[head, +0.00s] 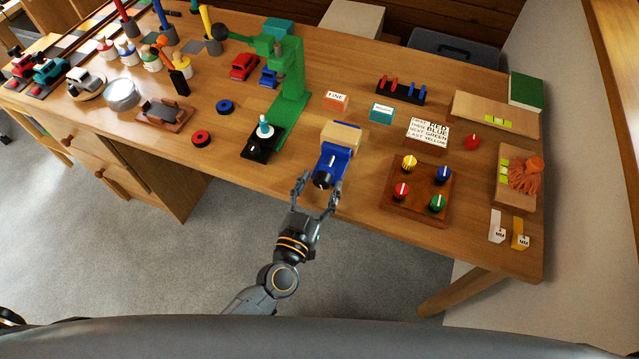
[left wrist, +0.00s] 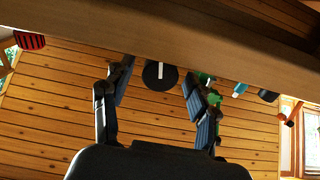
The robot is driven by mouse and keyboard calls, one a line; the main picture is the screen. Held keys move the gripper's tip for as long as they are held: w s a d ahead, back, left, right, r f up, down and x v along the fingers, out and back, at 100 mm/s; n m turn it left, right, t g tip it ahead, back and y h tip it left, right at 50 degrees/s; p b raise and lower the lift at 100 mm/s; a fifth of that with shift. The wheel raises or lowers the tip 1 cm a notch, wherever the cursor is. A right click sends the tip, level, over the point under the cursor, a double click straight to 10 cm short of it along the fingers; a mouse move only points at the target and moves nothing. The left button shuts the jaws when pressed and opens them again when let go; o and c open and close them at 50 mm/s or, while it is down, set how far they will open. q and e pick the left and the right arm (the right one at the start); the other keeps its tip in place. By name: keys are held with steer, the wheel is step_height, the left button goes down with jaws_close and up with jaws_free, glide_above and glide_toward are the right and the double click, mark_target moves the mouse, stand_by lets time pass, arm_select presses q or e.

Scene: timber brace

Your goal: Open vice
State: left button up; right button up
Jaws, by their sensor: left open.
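The blue vice (head: 331,161) stands at the front edge of the workbench, with a pale wooden block (head: 341,134) at its top. Its round black knob (head: 322,181) with a white mark faces me. The knob also shows in the left wrist view (left wrist: 160,76), between the fingers and beyond them. My left gripper (head: 315,192) is open, one finger on each side of the knob's line; I cannot tell whether either finger touches it. My right gripper is not in view.
Right of the vice is a wooden board (head: 416,190) with several coloured knobs. Left are a black base with a white-and-teal piece (head: 264,136) and a green drill-press-like stand (head: 291,85). The bench's front edge (left wrist: 150,35) crosses above the fingers in the wrist view.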

arm_select(q)
steer(key=c, duration=1.2)
steer(key=shift+o, duration=0.2)
steer(key=shift+w+n+p, duration=0.1)
steer(key=shift+n+p, duration=0.2)
steer(key=shift+n, duration=1.8)
steer(key=o, duration=1.2)
steer(key=shift+c, duration=0.2)
